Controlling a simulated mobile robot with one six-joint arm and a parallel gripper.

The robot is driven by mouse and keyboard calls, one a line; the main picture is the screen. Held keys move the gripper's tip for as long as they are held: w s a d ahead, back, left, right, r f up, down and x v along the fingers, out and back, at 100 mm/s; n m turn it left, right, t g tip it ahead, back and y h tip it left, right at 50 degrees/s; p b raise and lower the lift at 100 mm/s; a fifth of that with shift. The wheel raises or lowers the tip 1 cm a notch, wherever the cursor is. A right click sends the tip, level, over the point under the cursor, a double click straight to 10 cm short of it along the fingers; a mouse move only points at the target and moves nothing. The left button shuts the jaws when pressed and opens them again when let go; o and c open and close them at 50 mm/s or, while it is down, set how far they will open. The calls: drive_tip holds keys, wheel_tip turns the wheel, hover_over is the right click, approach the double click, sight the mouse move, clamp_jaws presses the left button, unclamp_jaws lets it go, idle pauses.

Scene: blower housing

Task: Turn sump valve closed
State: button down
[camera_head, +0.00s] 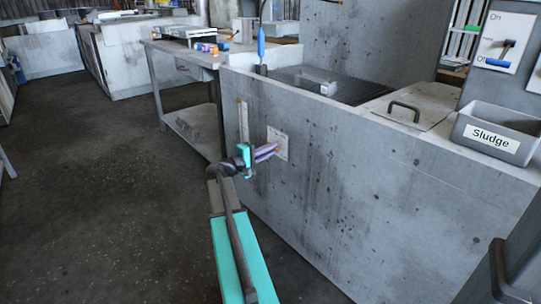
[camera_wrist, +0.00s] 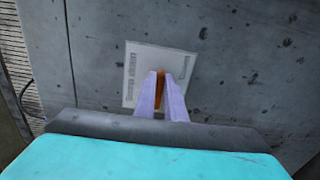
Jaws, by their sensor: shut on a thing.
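The sump valve shows as an orange handle (camera_wrist: 160,91) in front of a white label plate (camera_wrist: 133,63) on the grey concrete housing wall. The plate's print runs sideways and is too small to read fully. My gripper (camera_wrist: 161,82) has its two purple fingers shut on the orange handle, one on each side. In the head view my gripper (camera_head: 275,149) reaches the wall at the white plate (camera_head: 283,135). The lower part of the handle is hidden in the wrist view.
A narrow gauge strip (camera_head: 242,121) stands on the wall left of the plate. Above are a hatch with a handle (camera_head: 403,109), a grey Sludge bin (camera_head: 494,137) and a switch panel (camera_head: 501,44). A workbench (camera_head: 180,60) stands behind. The floor at left (camera_head: 90,180) is clear.

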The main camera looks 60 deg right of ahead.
idle(0.4)
drive_tip(key=c, duration=1.8)
unclamp_jaws()
drive_tip(key=shift+a, duration=0.1)
drive_tip(key=p+v, duration=0.2)
drive_tip(key=v, duration=1.1)
drive_tip(key=shift+w+a+p, duration=0.2)
drive_tip(key=shift+a+p, duration=0.05)
drive_tip(key=shift+p, duration=0.1)
